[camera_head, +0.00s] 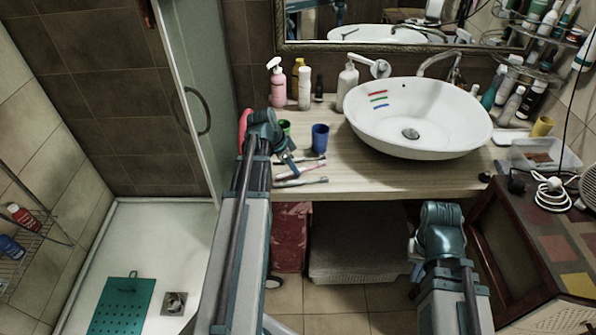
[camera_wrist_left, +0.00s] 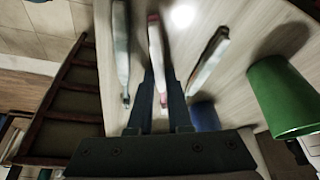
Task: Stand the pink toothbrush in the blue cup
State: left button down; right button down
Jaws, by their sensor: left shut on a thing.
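The pink toothbrush (camera_head: 310,168) lies on the counter between two other toothbrushes. My left gripper (camera_head: 293,172) is down at the counter, with its fingers shut on the pink toothbrush (camera_wrist_left: 155,45), seen between them in the left wrist view. The blue cup (camera_head: 320,138) stands upright just behind the toothbrushes; in the left wrist view the blue cup (camera_wrist_left: 204,116) is partly hidden by my gripper. No toothbrush shows in it. My right arm is low in front of the counter, and its gripper fingers are hidden.
A teal toothbrush (camera_wrist_left: 121,45) and a dark-and-white one (camera_wrist_left: 209,60) lie on either side. A green cup (camera_wrist_left: 285,98) stands close to the blue cup. Bottles line the back. The white basin (camera_head: 420,140) takes up the counter's right; bare counter (camera_head: 370,178) lies before it.

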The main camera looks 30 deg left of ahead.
pick_arm(q)
jog(key=shift+s+a+r, duration=0.1)
jog(key=shift+a, duration=0.05)
jog(key=shift+f, duration=0.25)
jog(key=c, duration=0.8)
grip_release()
jog(key=shift+r, duration=0.1)
jog(key=shift+c, duration=0.2)
jog(key=shift+r, duration=0.15)
jog(key=shift+s+r+p, duration=0.1)
jog(key=shift+r+p, duration=0.45)
jog(key=shift+p, duration=0.05)
jog(key=p+v, duration=1)
jog(key=v, duration=0.1)
